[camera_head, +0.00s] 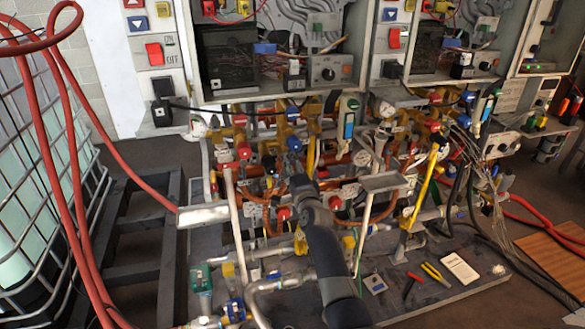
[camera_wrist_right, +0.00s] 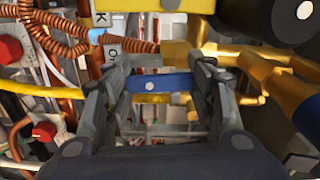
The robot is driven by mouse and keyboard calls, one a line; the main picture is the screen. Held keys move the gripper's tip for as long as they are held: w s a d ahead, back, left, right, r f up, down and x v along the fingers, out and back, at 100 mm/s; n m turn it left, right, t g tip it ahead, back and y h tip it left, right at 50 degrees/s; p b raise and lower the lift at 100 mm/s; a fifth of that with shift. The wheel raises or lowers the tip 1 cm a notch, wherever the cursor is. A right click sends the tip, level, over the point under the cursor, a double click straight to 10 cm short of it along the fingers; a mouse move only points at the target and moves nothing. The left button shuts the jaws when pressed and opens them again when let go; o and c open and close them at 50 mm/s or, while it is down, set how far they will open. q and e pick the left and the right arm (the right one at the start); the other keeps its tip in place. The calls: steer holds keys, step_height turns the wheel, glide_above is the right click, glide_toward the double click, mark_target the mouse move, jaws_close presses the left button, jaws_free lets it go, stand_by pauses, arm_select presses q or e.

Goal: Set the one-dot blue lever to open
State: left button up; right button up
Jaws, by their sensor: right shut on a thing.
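The one-dot blue lever (camera_wrist_right: 151,84) is a short blue bar with a single pale dot, lying across the picture in the right wrist view. My right gripper (camera_wrist_right: 164,78) has one finger at each end of it and is shut on it. In the head view my right gripper (camera_head: 297,168) reaches from the bottom centre into the pipework under the middle cabinet. There my own arm and the pipes hide most of the lever. My left gripper is in neither view.
Brass and copper pipes crowd around the gripper. A yellow pipe (camera_wrist_right: 38,90) and a red knob (camera_wrist_right: 45,131) lie to the left in the wrist view. A red hose (camera_head: 72,170) hangs at the left. Pliers (camera_head: 434,273) and a white card (camera_head: 459,268) lie on the base plate.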

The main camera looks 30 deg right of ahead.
steer(key=shift+a+m, duration=0.1)
steer(key=shift+m, duration=0.3)
steer(key=o, duration=1.5)
steer(key=v, duration=1.2)
